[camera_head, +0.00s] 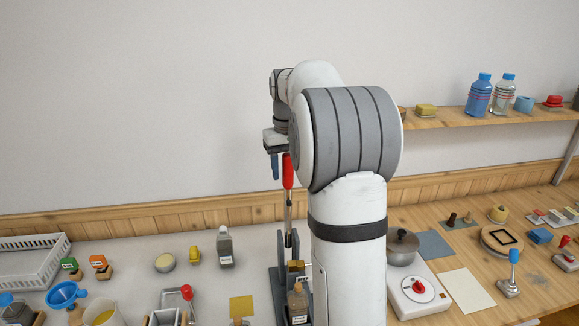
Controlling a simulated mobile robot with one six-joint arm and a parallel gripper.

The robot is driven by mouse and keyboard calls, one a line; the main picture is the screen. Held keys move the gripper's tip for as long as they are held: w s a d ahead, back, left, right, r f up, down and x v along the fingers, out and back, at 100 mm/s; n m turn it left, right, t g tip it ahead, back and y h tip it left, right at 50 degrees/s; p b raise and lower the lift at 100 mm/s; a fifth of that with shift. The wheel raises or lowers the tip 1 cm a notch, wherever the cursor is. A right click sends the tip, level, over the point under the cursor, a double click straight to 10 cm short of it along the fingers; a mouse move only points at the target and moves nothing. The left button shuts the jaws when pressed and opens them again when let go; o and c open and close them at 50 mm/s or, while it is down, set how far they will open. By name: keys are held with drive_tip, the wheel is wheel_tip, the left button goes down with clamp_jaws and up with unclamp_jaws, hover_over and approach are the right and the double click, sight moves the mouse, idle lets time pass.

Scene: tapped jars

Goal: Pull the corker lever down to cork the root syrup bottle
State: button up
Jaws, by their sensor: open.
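The corker (280,290) stands on the table, partly hidden behind my arm. Its lever points up and ends in a red handle (288,171). A bottle with a dark label (297,303) stands at the corker, below a brass-coloured part; its label is too small to read. My gripper (275,166) points down beside the upper end of the red handle. It is open; one blue-grey finger shows to the left of the handle, and the rest is hidden. I cannot tell whether it touches the handle.
A grey bottle (225,248), a blue funnel (66,295) and a white basket (30,262) stand to the left. A cooker with a pot (402,247) stands right of my arm. A shelf (480,119) with bottles runs along the wall at right.

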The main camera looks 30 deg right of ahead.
drive_tip(key=shift+c, duration=0.6)
clamp_jaws()
drive_tip(key=shift+s+f+b, duration=0.1)
drive_tip(key=shift+b, duration=0.2)
